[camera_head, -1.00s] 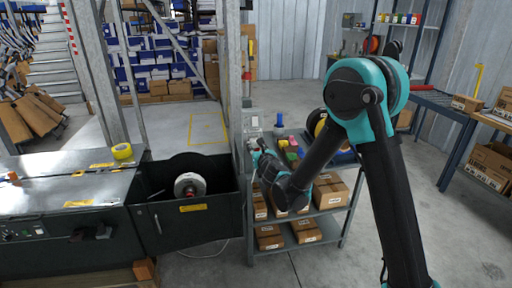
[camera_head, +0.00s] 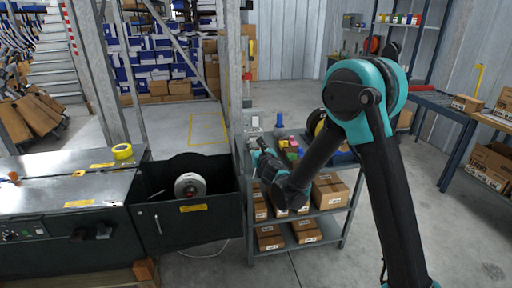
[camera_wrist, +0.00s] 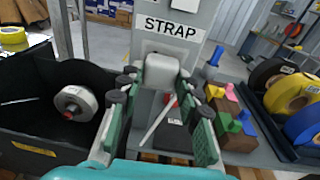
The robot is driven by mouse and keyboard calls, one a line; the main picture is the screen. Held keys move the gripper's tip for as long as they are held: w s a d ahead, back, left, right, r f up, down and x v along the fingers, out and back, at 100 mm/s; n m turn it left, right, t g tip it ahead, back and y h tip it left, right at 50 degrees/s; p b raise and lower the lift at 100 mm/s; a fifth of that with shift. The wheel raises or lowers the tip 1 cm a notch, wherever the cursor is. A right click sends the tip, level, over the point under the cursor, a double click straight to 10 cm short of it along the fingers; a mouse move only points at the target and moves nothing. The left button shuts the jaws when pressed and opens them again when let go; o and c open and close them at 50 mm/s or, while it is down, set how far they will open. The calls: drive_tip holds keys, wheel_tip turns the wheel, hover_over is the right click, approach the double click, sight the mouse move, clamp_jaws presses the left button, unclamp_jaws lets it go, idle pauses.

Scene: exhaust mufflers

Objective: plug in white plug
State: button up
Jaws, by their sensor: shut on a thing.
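My gripper (camera_wrist: 160,88) is shut on the white plug (camera_wrist: 162,72), a blocky white piece between its fingertips. The plug is right in front of a grey post (camera_wrist: 182,55) with a STRAP label. A thin white cord (camera_wrist: 156,121) slants down below the plug. Whether the plug touches a socket is hidden behind it. In the head view my gripper (camera_head: 257,149) is small, close to the post by the shelf cart, and the plug there is too small to make out.
A black bin with a white reel (camera_head: 189,186) stands left of the post. A shelf cart (camera_head: 343,213) with coloured blocks and cardboard boxes is on the right. Yellow and blue tape rolls (camera_wrist: 292,92) lie right of my gripper. Open floor lies behind the bin.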

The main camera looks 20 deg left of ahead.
drive_tip(key=shift+w, duration=0.1)
drive_tip(key=o, duration=1.2)
drive_tip(key=shift+c, duration=0.2)
drive_tip(key=v, duration=1.2)
drive_tip(key=shift+a, duration=0.1)
